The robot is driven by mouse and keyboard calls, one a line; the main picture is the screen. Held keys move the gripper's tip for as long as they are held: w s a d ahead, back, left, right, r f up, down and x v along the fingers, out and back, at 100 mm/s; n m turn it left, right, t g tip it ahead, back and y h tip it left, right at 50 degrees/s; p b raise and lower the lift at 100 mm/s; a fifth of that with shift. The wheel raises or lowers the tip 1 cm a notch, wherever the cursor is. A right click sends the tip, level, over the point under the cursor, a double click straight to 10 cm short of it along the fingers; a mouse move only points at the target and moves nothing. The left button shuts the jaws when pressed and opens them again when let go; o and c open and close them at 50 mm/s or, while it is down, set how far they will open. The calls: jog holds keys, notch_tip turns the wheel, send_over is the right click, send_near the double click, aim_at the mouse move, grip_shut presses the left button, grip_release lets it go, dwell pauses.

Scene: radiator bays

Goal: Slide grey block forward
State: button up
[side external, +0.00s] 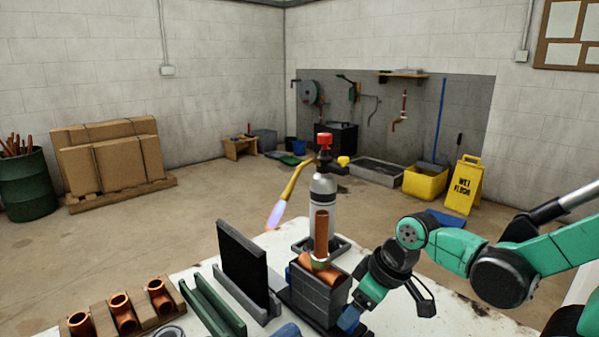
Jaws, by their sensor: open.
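The grey block (318,291) stands on a dark base on the white table, right of centre. My gripper (386,314) is to the right of the block, low over the table. Its jaws are open. One blue-tipped finger is close to the block's lower right side; I cannot tell whether it touches. The other finger is farther right.
A torch bottle (323,205) with a lit flame (276,214) stands behind the block. A black upright panel (242,262) and a green channel (210,302) stand to its left. Copper fittings (121,310) sit on a wooden rack farther left. Some bare table shows right of my gripper.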

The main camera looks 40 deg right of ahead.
jog(key=shift+x, duration=0.8)
grip_shut()
dwell(1.1)
